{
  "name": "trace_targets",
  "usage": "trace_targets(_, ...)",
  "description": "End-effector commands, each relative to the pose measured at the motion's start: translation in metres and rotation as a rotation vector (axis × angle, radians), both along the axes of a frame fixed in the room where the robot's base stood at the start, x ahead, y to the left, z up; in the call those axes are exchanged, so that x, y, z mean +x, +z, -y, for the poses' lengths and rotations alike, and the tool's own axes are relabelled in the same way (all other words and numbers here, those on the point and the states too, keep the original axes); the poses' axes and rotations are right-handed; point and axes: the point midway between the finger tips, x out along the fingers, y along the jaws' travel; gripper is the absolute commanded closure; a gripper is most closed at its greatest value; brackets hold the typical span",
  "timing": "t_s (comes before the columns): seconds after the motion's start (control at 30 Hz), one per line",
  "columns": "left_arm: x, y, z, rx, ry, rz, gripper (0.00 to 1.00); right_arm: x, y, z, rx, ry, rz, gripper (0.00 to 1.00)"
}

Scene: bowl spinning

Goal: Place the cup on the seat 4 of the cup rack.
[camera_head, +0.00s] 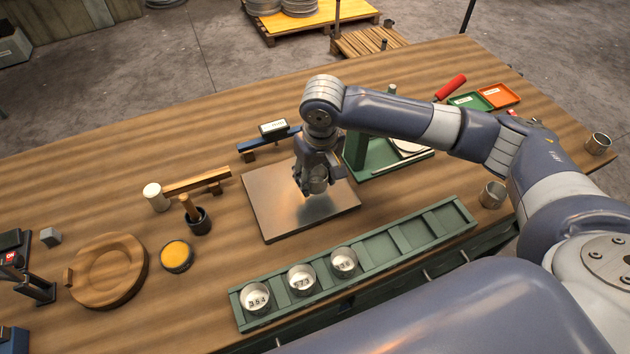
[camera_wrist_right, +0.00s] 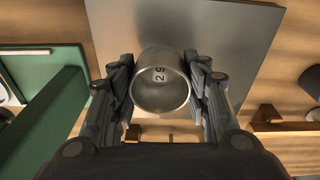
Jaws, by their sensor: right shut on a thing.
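My right gripper (camera_head: 316,186) is shut on a small metal cup (camera_head: 319,180) above the grey metal plate. In the right wrist view, the cup (camera_wrist_right: 160,84) sits between the two fingers (camera_wrist_right: 160,92) and a label reading about "29" shows inside it. The green cup rack (camera_head: 415,233) lies along the front edge of the table. Its left part holds three cups with number labels: one at the left end (camera_head: 257,299), one beside it (camera_head: 302,280), and one further right (camera_head: 344,262). The seats to their right are empty. My left gripper does not show.
The metal plate (camera_head: 275,218) lies behind the rack. A green stand (camera_head: 375,160) is to the right of my gripper. Loose cups stand at the right (camera_head: 492,195) and far right (camera_head: 598,144). A wooden disc (camera_head: 108,270) and a yellow-topped tin (camera_head: 177,256) lie at left.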

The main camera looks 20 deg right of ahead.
Motion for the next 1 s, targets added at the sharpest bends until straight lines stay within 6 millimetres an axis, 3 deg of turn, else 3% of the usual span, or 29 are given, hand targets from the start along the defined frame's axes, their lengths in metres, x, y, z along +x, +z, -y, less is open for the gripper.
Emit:
trace_targets(0.33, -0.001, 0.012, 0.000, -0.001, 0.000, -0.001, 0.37, 0.002, -0.033, 0.000, -0.002, 0.001, -0.001, 0.79)
trace_targets(0.7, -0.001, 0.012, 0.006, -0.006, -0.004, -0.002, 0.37, 0.002, -0.038, -0.001, -0.001, 0.001, -0.001, 0.79)
trace_targets(0.73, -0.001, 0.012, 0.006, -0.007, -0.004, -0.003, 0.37, 0.002, -0.039, -0.001, 0.000, 0.001, -0.001, 0.54)
trace_targets(0.8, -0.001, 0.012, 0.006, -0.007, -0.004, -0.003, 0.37, 0.002, -0.039, -0.001, -0.001, 0.002, -0.001, 0.38)
trace_targets(1.0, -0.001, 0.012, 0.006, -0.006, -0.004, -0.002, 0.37, 0.002, -0.038, -0.001, -0.001, 0.001, 0.000, 0.36)
